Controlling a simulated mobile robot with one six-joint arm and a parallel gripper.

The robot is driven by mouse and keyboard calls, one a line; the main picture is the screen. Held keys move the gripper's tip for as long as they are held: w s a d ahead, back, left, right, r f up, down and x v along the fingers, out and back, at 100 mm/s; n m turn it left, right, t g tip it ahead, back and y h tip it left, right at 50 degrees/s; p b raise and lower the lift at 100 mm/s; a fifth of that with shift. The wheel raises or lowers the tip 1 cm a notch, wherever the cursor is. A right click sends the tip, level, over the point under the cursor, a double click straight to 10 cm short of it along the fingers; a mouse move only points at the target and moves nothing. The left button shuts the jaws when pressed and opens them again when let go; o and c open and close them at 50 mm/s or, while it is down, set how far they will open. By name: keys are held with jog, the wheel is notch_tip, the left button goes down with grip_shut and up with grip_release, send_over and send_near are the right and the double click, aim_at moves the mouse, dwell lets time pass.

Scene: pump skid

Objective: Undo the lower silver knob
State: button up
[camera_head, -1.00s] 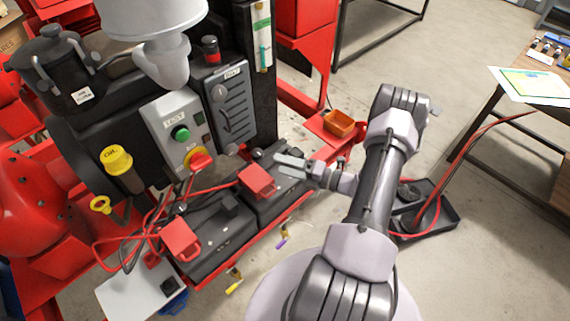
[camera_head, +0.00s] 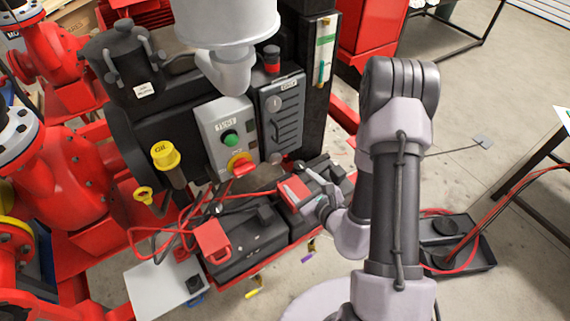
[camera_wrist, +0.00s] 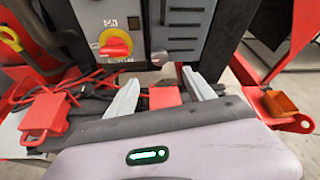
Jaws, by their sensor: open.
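The lower silver knob (camera_head: 275,158) is at the bottom of the grey louvred panel (camera_head: 284,120). It also shows in the wrist view (camera_wrist: 159,58), beyond my fingertips and roughly centred between them. An upper silver knob (camera_head: 274,103) sits higher on the same panel. My gripper (camera_wrist: 160,80) is open and empty, its two pale fingers wide apart and pointing towards the panel. In the head view my gripper (camera_head: 309,184) is low and to the right of the lower knob, over the batteries, and apart from the knob.
Black batteries (camera_head: 248,236) with red terminal covers (camera_head: 211,240) and red cables lie below the panel. A grey switch box (camera_head: 222,130) with a green button and red-yellow switch is left of it.

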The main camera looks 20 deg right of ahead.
aim_at(277, 160)
jog(key=b+x, duration=0.2)
jog(key=x, duration=1.3)
jog(key=shift+w+a+f, duration=0.1)
jog(key=shift+w, duration=0.15)
grip_shut()
